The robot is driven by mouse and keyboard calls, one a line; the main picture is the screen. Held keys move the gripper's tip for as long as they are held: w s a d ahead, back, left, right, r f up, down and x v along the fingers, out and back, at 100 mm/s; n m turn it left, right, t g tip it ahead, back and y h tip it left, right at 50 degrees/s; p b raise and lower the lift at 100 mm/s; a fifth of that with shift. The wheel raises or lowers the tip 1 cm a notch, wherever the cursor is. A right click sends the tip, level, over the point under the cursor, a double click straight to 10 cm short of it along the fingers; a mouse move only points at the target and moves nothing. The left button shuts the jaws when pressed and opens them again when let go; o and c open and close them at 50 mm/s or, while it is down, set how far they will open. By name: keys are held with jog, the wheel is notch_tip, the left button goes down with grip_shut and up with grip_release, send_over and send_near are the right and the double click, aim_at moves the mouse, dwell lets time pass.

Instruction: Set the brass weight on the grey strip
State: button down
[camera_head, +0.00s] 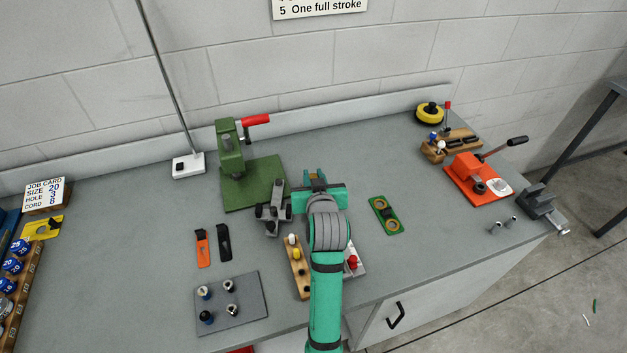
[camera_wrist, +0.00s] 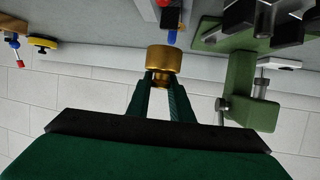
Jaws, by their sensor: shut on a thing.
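The brass weight (camera_wrist: 163,59) is a short, shiny gold cylinder with a narrower neck. It sits between the fingertips of my gripper (camera_wrist: 161,79) in the wrist view, and the fingers are shut on its neck. In the head view my gripper (camera_head: 315,178) is over the middle of the bench, just right of the green press (camera_head: 236,170). The weight is hidden there behind my wrist. I cannot pick out the grey strip with certainty in either view.
A green plate with two rings (camera_head: 385,215) lies right of my arm. A wooden block with pegs (camera_head: 298,268) and a dark grey clamp (camera_head: 272,212) are close on the left. An orange lever tool (camera_head: 470,180) stands far right. Bench behind the green plate is clear.

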jog(key=shift+s+f, duration=0.1)
jog(key=shift+f, duration=1)
jog(key=shift+f, duration=0.1)
jog(key=c, duration=1.6)
grip_release()
jog(key=shift+f, duration=0.1)
jog(key=shift+s+r, duration=0.2)
jog(key=v, duration=1.1)
jog(key=shift+s+d+r, duration=0.1)
jog(key=shift+s, duration=0.25)
jog(key=shift+w, duration=0.1)
